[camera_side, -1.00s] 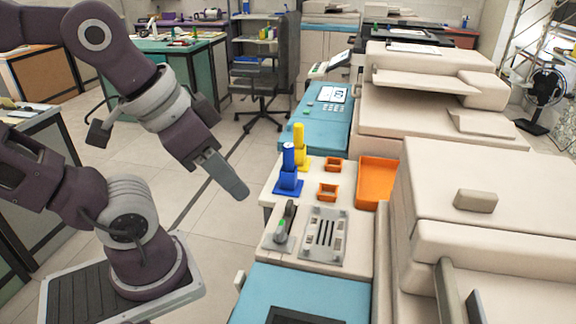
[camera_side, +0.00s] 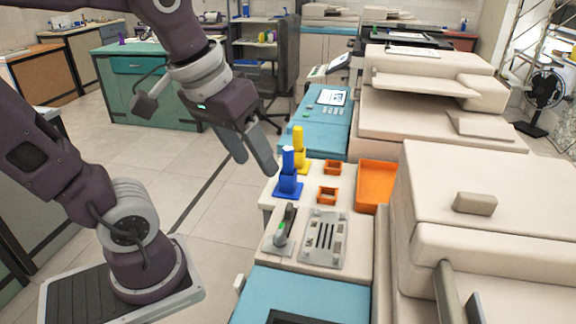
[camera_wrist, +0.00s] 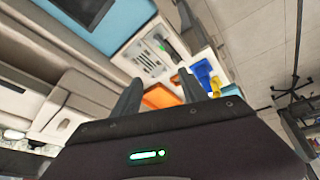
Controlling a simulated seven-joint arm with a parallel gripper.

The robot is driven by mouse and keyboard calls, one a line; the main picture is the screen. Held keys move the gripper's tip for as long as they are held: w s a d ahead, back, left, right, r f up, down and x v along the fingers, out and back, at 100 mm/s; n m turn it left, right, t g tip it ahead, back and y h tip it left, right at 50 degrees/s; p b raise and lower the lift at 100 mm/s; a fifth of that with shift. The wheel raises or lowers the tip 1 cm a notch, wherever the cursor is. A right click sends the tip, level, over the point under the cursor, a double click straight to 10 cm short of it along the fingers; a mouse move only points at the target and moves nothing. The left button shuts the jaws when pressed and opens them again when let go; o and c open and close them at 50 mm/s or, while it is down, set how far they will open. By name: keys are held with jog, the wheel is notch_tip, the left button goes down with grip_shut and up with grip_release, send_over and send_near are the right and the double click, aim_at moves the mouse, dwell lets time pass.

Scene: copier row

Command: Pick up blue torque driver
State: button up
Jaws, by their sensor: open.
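The blue torque driver (camera_side: 288,161) stands upright in a blue stand (camera_side: 288,190) on the white worktop, just in front of a similar yellow driver (camera_side: 298,148) in a yellow stand. My gripper (camera_side: 257,168) is open and empty in the side view, to the left of the blue driver and apart from it. In the wrist view the blue driver and its stand (camera_wrist: 202,72) lie beyond the right fingertip, with part of the yellow one beside them. My gripper's two fingers (camera_wrist: 160,95) show spread apart there.
Two small orange bins (camera_side: 328,193) and a larger orange tray (camera_side: 377,184) lie to the right of the drivers. A grey slotted fixture (camera_side: 325,237) and a dark handheld tool (camera_side: 286,224) are in front. Cream copiers (camera_side: 490,225) bound the right side.

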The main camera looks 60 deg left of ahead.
jog(key=w+a+f+n+g, duration=0.2)
jog(key=w+a+n, duration=0.5)
jog(key=w, duration=0.3)
jog(key=n+g, duration=0.3)
jog(key=n, duration=0.4)
send_over(288, 161)
jog(key=a, duration=0.1)
jog(key=f, duration=0.7)
jog(key=shift+w+f, duration=0.2)
jog(key=shift+w, duration=0.15)
notch_tip(288, 161, down, 7)
jog(key=shift+a+r, duration=0.1)
jog(key=shift+a, duration=0.05)
grip_shut()
